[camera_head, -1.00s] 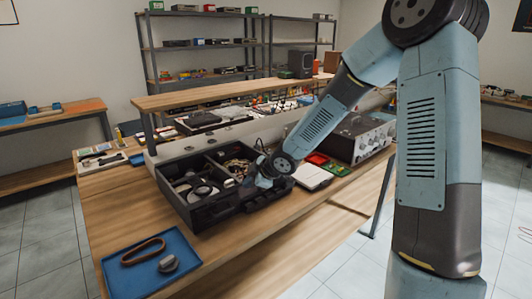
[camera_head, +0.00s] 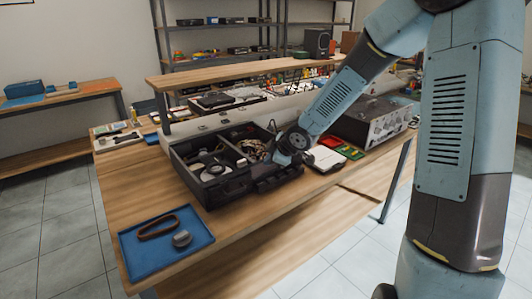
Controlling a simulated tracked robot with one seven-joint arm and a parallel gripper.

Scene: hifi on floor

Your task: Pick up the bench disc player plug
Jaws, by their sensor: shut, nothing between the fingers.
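I cannot make out the plug for certain; it may be among the small dark items in the open black case (camera_head: 212,196) on the bench. The case has several compartments, with a round pale and dark item (camera_head: 210,168) at left and coiled cables (camera_head: 254,149) at the back right. My gripper (camera_head: 279,171) is low at the right part of the case, beneath the dark wrist joint. Its fingers are small and partly hidden against the dark case; it appears shut and empty.
A blue tray (camera_head: 140,262) with a brown loop and a grey round item lies at the bench's front left. A white pad (camera_head: 326,158) and a large dark instrument (camera_head: 372,121) stand to the right. A raised shelf (camera_head: 235,77) runs behind. Bare wood lies left of the case.

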